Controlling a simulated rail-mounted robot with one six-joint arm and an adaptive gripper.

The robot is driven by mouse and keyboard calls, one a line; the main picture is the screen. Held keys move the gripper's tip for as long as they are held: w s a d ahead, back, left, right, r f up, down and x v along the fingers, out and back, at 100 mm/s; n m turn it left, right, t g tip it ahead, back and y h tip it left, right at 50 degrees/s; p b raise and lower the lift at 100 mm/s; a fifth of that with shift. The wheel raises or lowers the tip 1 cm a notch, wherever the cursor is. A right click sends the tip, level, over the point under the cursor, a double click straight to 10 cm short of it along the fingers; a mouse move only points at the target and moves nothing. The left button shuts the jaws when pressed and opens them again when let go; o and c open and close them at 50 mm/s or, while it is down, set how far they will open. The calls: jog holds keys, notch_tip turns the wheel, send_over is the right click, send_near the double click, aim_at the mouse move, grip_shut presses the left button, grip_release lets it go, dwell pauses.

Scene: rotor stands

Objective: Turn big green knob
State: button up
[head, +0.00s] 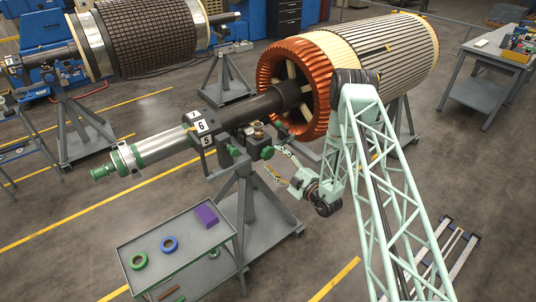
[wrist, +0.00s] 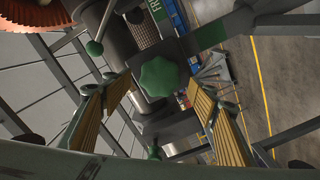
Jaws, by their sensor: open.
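The big green knob (wrist: 158,76) is a lobed, star-shaped handle on the rotor stand. In the wrist view it sits between and beyond my two fingertips. In the head view the knob (head: 267,153) is on the near side of the stand, below the dark shaft. My gripper (head: 276,161) is open, with its fingers pointing towards the knob from the right. In the wrist view my gripper (wrist: 162,88) has yellow-brown ribbed pads on either side of the knob, with gaps showing. I see no contact.
The rotor (head: 375,60) with copper windings (head: 293,85) stands close behind my arm.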

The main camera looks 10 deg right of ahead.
aim_at(269, 155)
jog(key=shift+x, duration=2.55)
jog(key=shift+c, duration=0.5)
jog(key=c, duration=0.8)
